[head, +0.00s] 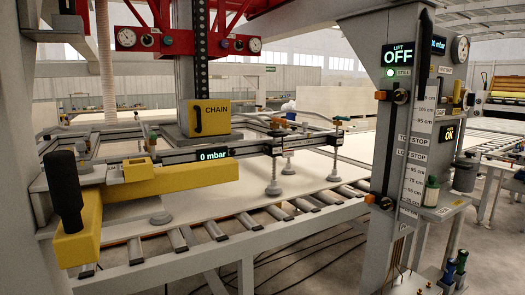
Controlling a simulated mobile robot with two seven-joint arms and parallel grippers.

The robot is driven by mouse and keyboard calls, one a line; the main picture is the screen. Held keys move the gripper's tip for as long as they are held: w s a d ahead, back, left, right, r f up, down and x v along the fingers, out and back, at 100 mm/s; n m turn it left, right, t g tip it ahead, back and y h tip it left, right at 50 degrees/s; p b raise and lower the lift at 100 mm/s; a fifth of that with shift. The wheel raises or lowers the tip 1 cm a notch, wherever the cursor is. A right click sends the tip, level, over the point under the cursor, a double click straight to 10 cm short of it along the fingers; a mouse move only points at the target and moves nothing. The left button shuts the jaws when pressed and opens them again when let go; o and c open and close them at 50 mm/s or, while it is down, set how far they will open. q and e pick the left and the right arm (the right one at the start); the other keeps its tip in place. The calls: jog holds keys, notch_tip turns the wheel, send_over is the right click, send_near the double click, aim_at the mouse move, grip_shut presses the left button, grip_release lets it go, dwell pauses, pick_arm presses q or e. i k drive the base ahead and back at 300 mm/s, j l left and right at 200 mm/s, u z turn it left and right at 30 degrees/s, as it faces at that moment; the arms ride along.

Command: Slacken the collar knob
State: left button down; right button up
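On the grey right-hand post (360,150) there are two orange-and-black fittings with dark knobs. The upper knob (400,96) is at the upper part of a centimetre scale strip (412,165). The lower knob (386,203) is near the strip's lower part. Either could be the collar knob; I cannot tell which, or whether either is tight. A dark vertical rod (424,65) runs down beside the scale. Neither of my grippers shows in the head view, and nothing of mine touches the knobs.
A yellow lifter arm with a black handle (69,190) stands at left. A suction frame (245,148) with a "0 mbar" display hangs over a pale board (215,192) on rollers. A "LIFT OFF" display (398,56) tops the post.

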aim_at(266, 150)
jog(key=i+l+u, duration=0.2)
jog(key=i+l, duration=0.15)
jog(key=i+l+u, duration=0.2)
jog(key=i+l, duration=0.2)
jog(key=i+l+u, duration=0.2)
jog(key=i+l, duration=0.15)
jog(key=l, duration=0.15)
jog(key=i+l+u, duration=0.2)
jog(key=l, duration=0.3)
jog(key=i, duration=0.1)
